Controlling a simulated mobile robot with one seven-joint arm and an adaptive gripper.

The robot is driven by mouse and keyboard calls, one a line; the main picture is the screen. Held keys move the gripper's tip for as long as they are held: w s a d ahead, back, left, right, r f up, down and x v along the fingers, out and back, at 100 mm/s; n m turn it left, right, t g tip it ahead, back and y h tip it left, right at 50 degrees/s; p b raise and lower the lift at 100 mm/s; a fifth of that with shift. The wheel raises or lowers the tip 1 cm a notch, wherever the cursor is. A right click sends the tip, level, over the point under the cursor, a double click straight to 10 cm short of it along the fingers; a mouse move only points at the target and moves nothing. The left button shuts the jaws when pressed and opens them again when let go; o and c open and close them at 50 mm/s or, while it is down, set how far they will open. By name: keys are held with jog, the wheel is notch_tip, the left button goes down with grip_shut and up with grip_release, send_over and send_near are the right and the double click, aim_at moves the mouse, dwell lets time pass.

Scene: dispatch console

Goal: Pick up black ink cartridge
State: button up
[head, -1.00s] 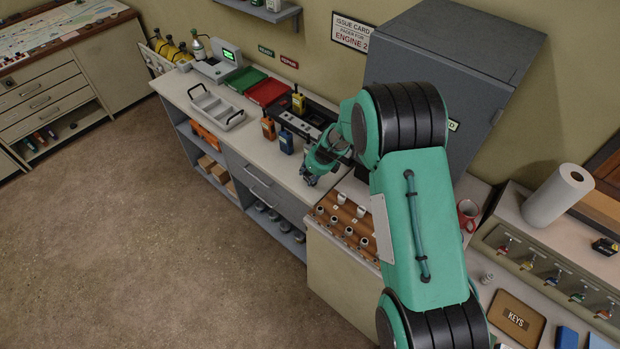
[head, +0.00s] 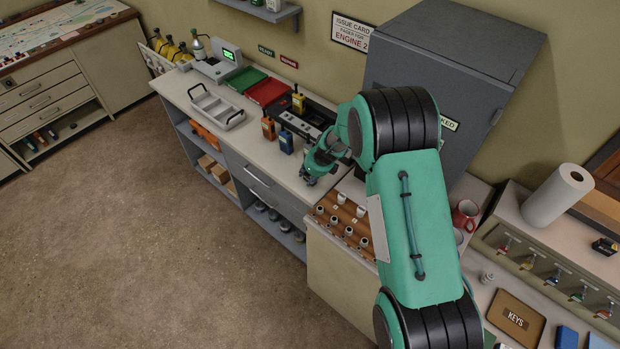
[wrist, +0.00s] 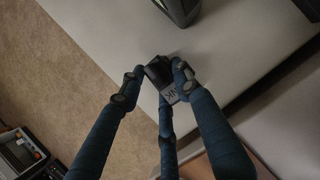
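The black ink cartridge (wrist: 158,72) shows in the wrist view as a small dark block with a pale lettered label. It is between the fingers of my gripper (wrist: 160,76), near the front edge of the light counter. The fingertips meet it on both sides, and a third finger lies along the label side. I cannot tell whether it rests on the counter or is just above it. In the head view my gripper (head: 309,177) is low at the counter's front edge, and the cartridge cannot be made out there.
A blue radio (head: 286,142) and an orange radio (head: 268,128) stand left of my gripper. A grey tray (head: 217,107) is farther left. A grey cabinet (head: 445,65) stands behind my arm.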

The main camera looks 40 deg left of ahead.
aim_at(309, 175)
jog(key=shift+r, duration=0.2)
dwell(0.3)
notch_tip(309, 175, up, 18)
jog(key=shift+f+b, duration=0.2)
jog(key=shift+b, duration=0.1)
dwell(0.4)
